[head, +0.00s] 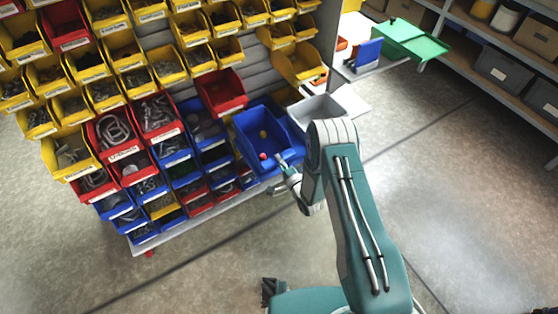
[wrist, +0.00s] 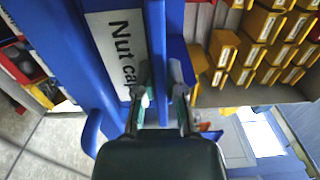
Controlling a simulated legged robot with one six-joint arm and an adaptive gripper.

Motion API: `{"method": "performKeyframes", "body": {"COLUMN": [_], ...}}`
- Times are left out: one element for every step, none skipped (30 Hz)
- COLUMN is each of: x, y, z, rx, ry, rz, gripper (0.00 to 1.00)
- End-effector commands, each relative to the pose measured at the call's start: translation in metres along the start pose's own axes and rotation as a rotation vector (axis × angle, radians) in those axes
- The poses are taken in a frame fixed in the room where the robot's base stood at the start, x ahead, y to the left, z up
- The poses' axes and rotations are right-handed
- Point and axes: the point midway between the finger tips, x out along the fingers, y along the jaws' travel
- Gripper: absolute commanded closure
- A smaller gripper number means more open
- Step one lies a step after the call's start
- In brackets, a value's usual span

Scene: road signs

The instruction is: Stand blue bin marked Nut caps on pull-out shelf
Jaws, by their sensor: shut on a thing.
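The blue bin (head: 247,123) is at the right end of the rack in the head view, tilted, with a red and a yellow round thing inside. In the wrist view its blue wall (wrist: 70,50) fills the upper left, with a white label (wrist: 122,45) reading "Nut cap", the rest hidden. My gripper (wrist: 163,92) is shut on the bin's edge beside the label. In the head view my gripper (head: 283,164) is at the bin's near right corner. A pale flat shelf (head: 352,101) shows right of the bin, partly hidden; I cannot tell if it is the pull-out shelf.
A grey-white bin (head: 317,108) stands just right of the blue bin. The rack holds many yellow, red and blue bins (head: 158,112) on the left. A green tray (head: 408,40) and a small blue thing (head: 368,53) are farther back. Open floor (head: 470,170) lies to the right.

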Motion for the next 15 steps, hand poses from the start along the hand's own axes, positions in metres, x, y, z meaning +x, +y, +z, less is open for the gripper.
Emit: {"method": "performKeyframes", "body": {"x": [0.0001,-0.0001,0.0,0.0,0.0,0.0001,0.0001,0.0002,0.0002,0.0002,0.0002,0.0002,0.0002,0.0003,0.0003], "y": [0.0011,0.0016,0.0014,0.0015,0.0015,0.0015,0.0014,0.0015,0.0015,0.0014,0.0015,0.0014,0.0014,0.0012,0.0002], "z": [-0.0001,0.0,0.0001,0.0001,0.0002,0.0003,0.0003,0.0004,0.0004,0.0004,0.0004,0.0004,0.0004,0.0004,0.0004], "rx": [0.0,0.0,0.0,0.0,0.0,0.0,0.0,0.0,0.0,-0.001,-0.001,-0.001,-0.001,-0.001,-0.001], "ry": [0.0,0.0,0.0,0.0,0.0,0.0,0.0,0.0,0.0,0.0,0.0,0.0,0.0,0.0,0.0], "rz": [-0.001,0.0,0.0,0.001,0.001,0.001,0.001,0.001,0.001,0.001,0.001,0.001,0.001,0.001,0.001], "gripper": [1.0,0.78,0.6,0.52,0.52,0.52,0.52,0.52,0.52,0.52,0.52,0.52,0.52,0.52,0.52]}}
